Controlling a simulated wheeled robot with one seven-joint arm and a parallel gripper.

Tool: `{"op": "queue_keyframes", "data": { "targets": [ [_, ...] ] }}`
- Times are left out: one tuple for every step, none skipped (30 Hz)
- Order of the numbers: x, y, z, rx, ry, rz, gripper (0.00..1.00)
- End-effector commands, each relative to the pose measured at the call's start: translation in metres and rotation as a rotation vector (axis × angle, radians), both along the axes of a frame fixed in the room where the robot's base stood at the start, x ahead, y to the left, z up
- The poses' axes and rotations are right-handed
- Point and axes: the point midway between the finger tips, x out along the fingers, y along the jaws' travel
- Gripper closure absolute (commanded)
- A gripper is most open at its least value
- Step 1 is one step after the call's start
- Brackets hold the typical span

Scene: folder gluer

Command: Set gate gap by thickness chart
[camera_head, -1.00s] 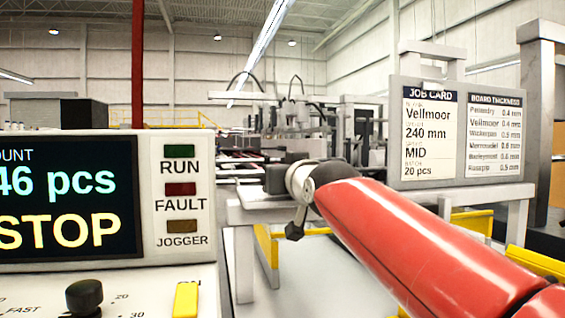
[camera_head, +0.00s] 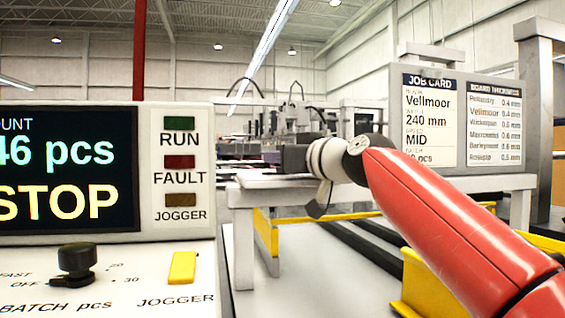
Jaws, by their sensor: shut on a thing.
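The thickness chart (camera_head: 495,125) stands at the right beside the job card (camera_head: 429,110). The card reads Vellmoor, 240 mm and MID; the arm covers part of its last row. The chart lists board names with mm values; the Vellmoor row seems to read 0.4 mm. My gripper (camera_head: 295,159) shows as a dark block beyond my pale wrist, at the machine's near end. Its fingertips are hidden, and so is what they hold. I cannot make out the gate or its gap.
The control panel (camera_head: 181,228) at the left shows 46 pcs and STOP, with RUN, FAULT and JOGGER lamps. Below are a black knob (camera_head: 77,262) and a yellow switch (camera_head: 183,267). A pale frame (camera_head: 242,240) and yellow rails (camera_head: 425,290) stand under my arm.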

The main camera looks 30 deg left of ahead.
Motion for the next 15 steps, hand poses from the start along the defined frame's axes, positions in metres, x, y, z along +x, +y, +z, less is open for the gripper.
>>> {"op": "queue_keyframes", "data": {
  "targets": [
    [0.0001, 0.0009, -0.0026, -0.005, 0.004, 0.002, 0.94],
    [0.0001, 0.0009, -0.0026, -0.006, 0.004, 0.002, 0.94],
    [0.0001, 0.0009, -0.0026, -0.006, 0.004, 0.002, 0.94],
    [0.0001, 0.0009, -0.0026, -0.005, 0.004, 0.002, 0.68],
    [0.0001, 0.0009, -0.0025, -0.005, 0.004, 0.001, 0.64],
    [0.0001, 0.0009, -0.0023, -0.005, 0.003, 0.001, 0.59],
    [0.0001, 0.0008, -0.0021, -0.004, 0.002, 0.001, 0.55],
    [0.0, 0.0007, -0.0019, -0.004, 0.002, 0.001, 0.51],
    [0.0, 0.0006, -0.0016, -0.004, 0.002, 0.0, 0.51],
    [0.0, 0.0006, -0.0015, -0.004, 0.002, 0.0, 0.51],
    [-0.0001, 0.0005, -0.0013, -0.004, 0.002, 0.0, 0.51],
    [-0.0001, 0.0004, -0.0011, -0.003, 0.001, 0.0, 0.51],
    [0.0, 0.0004, -0.001, -0.003, 0.001, 0.0, 0.51],
    [-0.0001, 0.0003, -0.0009, -0.003, 0.001, -0.001, 0.51],
    [-0.0002, 0.0001, -0.0008, -0.002, 0.001, -0.001, 0.51]
  ]
}}
